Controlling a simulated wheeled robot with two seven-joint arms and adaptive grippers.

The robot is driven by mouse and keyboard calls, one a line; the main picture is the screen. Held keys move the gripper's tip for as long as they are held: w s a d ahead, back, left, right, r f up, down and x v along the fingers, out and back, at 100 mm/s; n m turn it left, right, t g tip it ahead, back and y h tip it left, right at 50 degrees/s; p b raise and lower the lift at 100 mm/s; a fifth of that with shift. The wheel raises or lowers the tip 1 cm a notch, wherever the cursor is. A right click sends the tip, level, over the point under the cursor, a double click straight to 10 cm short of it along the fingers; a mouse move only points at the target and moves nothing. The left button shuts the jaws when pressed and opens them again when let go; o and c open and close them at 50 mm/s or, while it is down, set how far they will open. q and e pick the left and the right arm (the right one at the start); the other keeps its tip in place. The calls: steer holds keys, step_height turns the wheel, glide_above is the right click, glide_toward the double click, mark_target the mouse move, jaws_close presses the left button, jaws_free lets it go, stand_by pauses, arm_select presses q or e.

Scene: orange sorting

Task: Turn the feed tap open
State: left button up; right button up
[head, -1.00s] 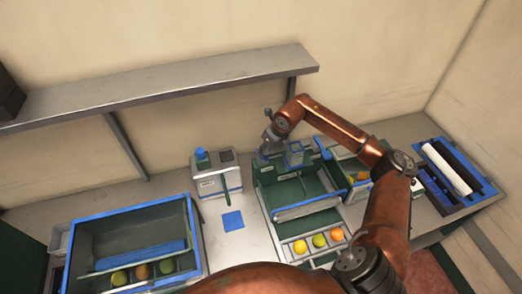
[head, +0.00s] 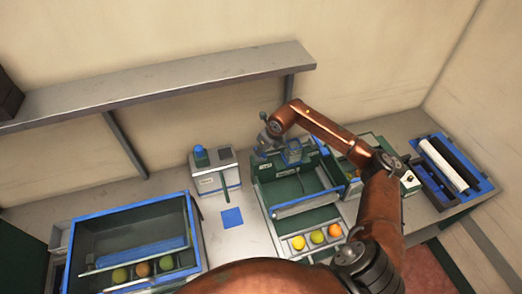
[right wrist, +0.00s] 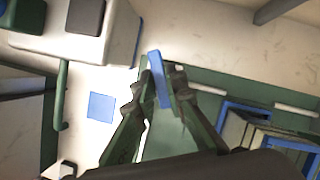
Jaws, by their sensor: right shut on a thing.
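My right gripper (head: 262,154) is at the back left of the green feed unit (head: 297,188), below the shelf. In the right wrist view its two dark fingers (right wrist: 161,82) are shut on a narrow blue bar (right wrist: 157,66), which appears to be the feed tap's handle. The bar stands between the fingertips, tilted slightly, with its upper end sticking out past them. The rest of the tap is hidden by the fingers, and the head view is too small to show the handle's angle. My left gripper is not in view.
A white box with a blue knob (head: 200,152) stands left of the feed unit, near a blue square (head: 232,218). Oranges and greener fruit lie in front compartments. A blue-rimmed bin (head: 130,203) is at left. The shelf (head: 160,85) overhangs the back.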

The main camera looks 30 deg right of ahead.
jaws_close()
steer(key=shift+d+n+b, duration=0.15)
steer(key=shift+n+b, duration=0.45)
steer(key=shift+b, duration=0.15)
steer(key=n+b, duration=0.1)
steer(key=n+y+b, duration=0.1)
steer(key=n+b, duration=0.1)
steer(key=shift+w+f+y, duration=0.15)
steer(key=shift+y, duration=0.15)
steer(key=n+g+y+b, duration=0.1)
steer(key=n+b, duration=0.2)
steer(key=shift+d+n, duration=0.1)
steer(key=shift+n, duration=0.2)
steer(key=n+g+b, duration=0.1)
steer(key=n, duration=0.1)
steer(key=n+g+b, duration=0.1)
steer(key=n+b, duration=0.1)
steer(key=shift+w+r+n+y, duration=0.1)
steer(key=shift+r+n+y, duration=0.1)
steer(key=shift+n+y, duration=0.2)
steer(key=o, duration=0.7)
jaws_free()
